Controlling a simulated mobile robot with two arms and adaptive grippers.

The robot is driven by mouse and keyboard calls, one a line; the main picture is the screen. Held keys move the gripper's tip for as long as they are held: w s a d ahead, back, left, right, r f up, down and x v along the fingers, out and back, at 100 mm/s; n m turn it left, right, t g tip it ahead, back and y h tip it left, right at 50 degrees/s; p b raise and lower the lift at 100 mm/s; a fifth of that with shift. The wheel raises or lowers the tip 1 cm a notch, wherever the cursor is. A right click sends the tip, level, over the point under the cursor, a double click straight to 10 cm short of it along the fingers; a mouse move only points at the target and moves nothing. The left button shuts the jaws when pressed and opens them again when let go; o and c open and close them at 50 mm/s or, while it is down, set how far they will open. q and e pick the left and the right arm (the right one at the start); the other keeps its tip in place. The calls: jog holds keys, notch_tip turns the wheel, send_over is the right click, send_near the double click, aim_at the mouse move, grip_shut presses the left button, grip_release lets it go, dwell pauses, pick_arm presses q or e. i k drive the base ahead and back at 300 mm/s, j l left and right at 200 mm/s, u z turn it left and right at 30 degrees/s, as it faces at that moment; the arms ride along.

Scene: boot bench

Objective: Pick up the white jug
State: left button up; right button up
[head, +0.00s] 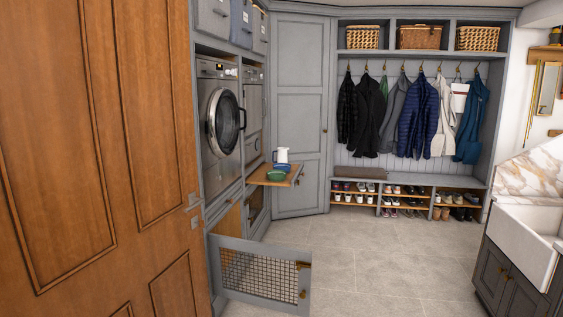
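The white jug (282,155) stands upright on a small wooden pull-out shelf (260,177) below the machines on the left side of the room. A green bowl (277,175) and a bluish dish (282,167) sit in front of the jug and cover its lower part. The jug is small and far off in the head view. Neither of my grippers shows in this view.
A brown wooden door (95,150) fills the left side. A low mesh-panelled door (262,275) stands open below the shelf. A white sink (525,245) is at the right. The tiled floor (385,260) between is clear.

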aim_at(283, 154)
jog(key=i+l+z, duration=0.45)
jog(key=i, duration=0.25)
jog(key=i+z, duration=0.45)
jog(key=i, duration=0.25)
jog(key=i+j+z, duration=0.1)
jog(key=i+z, duration=0.25)
jog(key=i, duration=1.8)
jog(key=i+j+u, duration=0.15)
jog(key=i+u, duration=0.3)
jog(key=i, duration=0.2)
jog(key=i+u, duration=0.45)
jog(key=i, duration=0.2)
jog(key=i+l+u, duration=0.45)
jog(key=i, duration=0.15)
jog(key=i+j+u, duration=0.4)
jog(key=i, duration=0.4)
jog(key=i+j+u, duration=0.2)
jog(key=i, duration=0.25)
